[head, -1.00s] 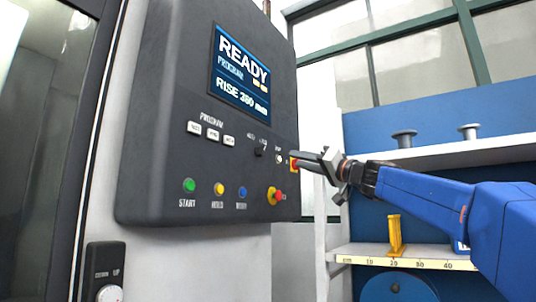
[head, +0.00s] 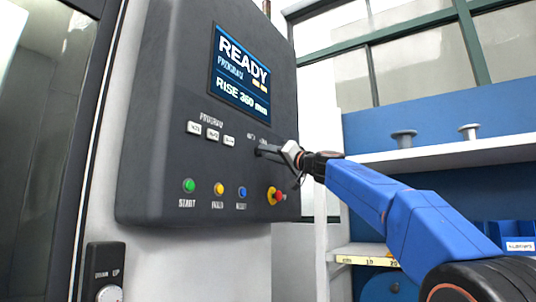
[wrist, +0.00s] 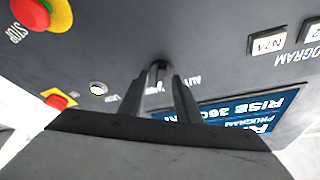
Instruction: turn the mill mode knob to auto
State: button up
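The control panel (head: 160,110) is a dark box with a blue READY screen (head: 240,75). My gripper (head: 260,152) is at the panel, at the mode knob under the AUTO label. It hides most of the knob in the head view. In the wrist view the picture is upside down. There the dark mode knob (wrist: 157,70) shows between the two fingertips of my gripper (wrist: 161,82). The fingers stand apart, one on each side of the knob. I cannot tell whether they touch it. The AUTO label (wrist: 194,81) is partly hidden by a finger. The knob's pointing direction is unclear.
A red stop button on yellow (head: 276,196) is below my gripper. Green (head: 189,186), yellow (head: 218,189) and blue (head: 242,192) buttons are lower left. White program buttons (head: 212,134) are left. A shelf (head: 440,152) stands at the right.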

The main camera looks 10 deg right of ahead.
jog(key=shift+w+a+r, duration=0.1)
jog(key=shift+w+a, duration=0.1)
jog(key=shift+c, duration=0.5)
grip_shut()
jog(key=n+g+y, duration=0.2)
jog(key=n, duration=0.3)
jog(key=n+g+y, duration=0.2)
jog(key=n, duration=0.4)
jog(key=w+n+g+y, duration=0.1)
jog(key=n+g, duration=0.1)
jog(key=n, duration=0.4)
jog(key=shift+d+g+y, duration=0.3)
jog(key=shift+d+y, duration=0.1)
jog(key=shift+n, duration=0.3)
